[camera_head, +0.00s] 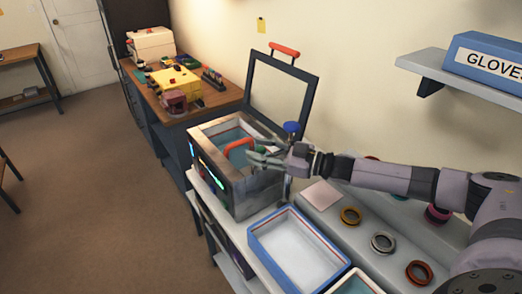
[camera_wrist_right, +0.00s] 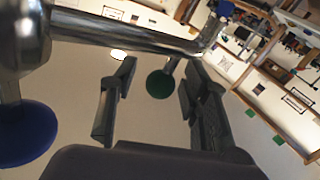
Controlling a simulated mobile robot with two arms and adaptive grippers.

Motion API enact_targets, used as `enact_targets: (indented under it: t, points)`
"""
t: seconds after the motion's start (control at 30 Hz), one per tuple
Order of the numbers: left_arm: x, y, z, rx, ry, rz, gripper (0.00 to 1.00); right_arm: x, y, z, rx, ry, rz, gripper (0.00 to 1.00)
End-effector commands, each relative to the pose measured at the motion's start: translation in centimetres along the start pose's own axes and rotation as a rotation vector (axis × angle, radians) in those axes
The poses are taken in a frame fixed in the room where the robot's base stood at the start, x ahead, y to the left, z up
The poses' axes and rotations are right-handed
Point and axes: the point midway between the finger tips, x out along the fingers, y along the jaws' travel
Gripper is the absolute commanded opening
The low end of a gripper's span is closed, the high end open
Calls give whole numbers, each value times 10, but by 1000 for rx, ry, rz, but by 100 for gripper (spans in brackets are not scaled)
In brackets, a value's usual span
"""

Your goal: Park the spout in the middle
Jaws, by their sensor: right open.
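The spout (camera_wrist_right: 130,32) is a shiny metal tube crossing the upper part of the right wrist view, from a thick post at the left to a bent end at the right. A blue knob (camera_wrist_right: 25,135) shows at its left, and a green round knob (camera_wrist_right: 159,84) appears between my fingers. In the head view, the blue knob (camera_head: 291,127) stands behind the metal tank (camera_head: 255,192); the spout is hard to make out there. My right gripper (camera_head: 254,153) is open over the tank; it also shows in the right wrist view (camera_wrist_right: 155,100). I cannot tell whether it touches the spout. My left gripper is out of view.
A red curved handle (camera_head: 238,147) rises inside the tank. An open framed lid (camera_head: 281,92) stands behind it. A blue-rimmed tray (camera_head: 297,250) is in front, with several rings on the grey bench at the right. A shelf with a glove box (camera_head: 485,65) hangs above.

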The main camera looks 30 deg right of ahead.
Motion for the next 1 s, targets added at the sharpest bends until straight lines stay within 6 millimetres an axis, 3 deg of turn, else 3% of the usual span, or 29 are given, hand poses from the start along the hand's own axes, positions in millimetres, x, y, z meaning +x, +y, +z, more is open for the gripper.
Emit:
enact_targets:
  t: [0.33,0.73,1.0]
  points:
    - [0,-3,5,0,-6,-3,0,-11,0,1,1,-3,1,42]
    - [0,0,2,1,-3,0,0,-92,0,2,0,-6,1,42]
    - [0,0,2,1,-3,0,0,-119,0,0,-1,-2,0,42]
